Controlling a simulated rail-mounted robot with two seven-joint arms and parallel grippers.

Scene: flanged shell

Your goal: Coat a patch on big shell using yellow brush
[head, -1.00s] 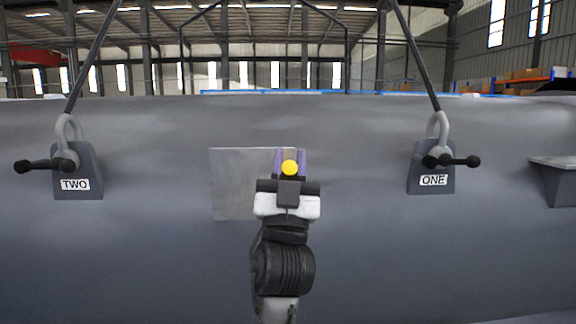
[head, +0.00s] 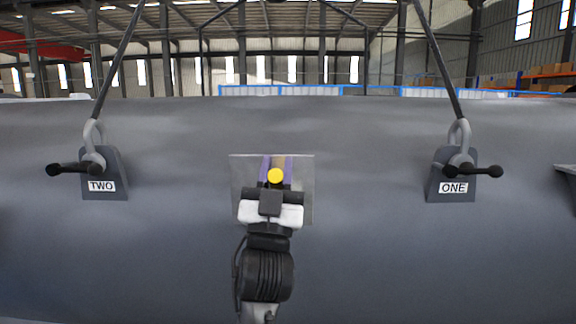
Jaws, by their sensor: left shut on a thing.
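The big shell (head: 370,240) is a large grey cylinder lying across the head view. A lighter grey square patch (head: 304,200) is on its side near the middle. My left gripper (head: 275,180) is in front of this patch and is shut on the yellow brush (head: 275,176). Only the round yellow end of the brush faces me; its bristles are hidden, so I cannot tell whether they touch the shell. My right gripper is not in view.
Two lifting lugs stand out from the shell, one labelled TWO (head: 104,178) at left and one labelled ONE (head: 453,180) at right. Each has a shackle and a dark sling rising from it. The shell surface between the lugs and the patch is clear.

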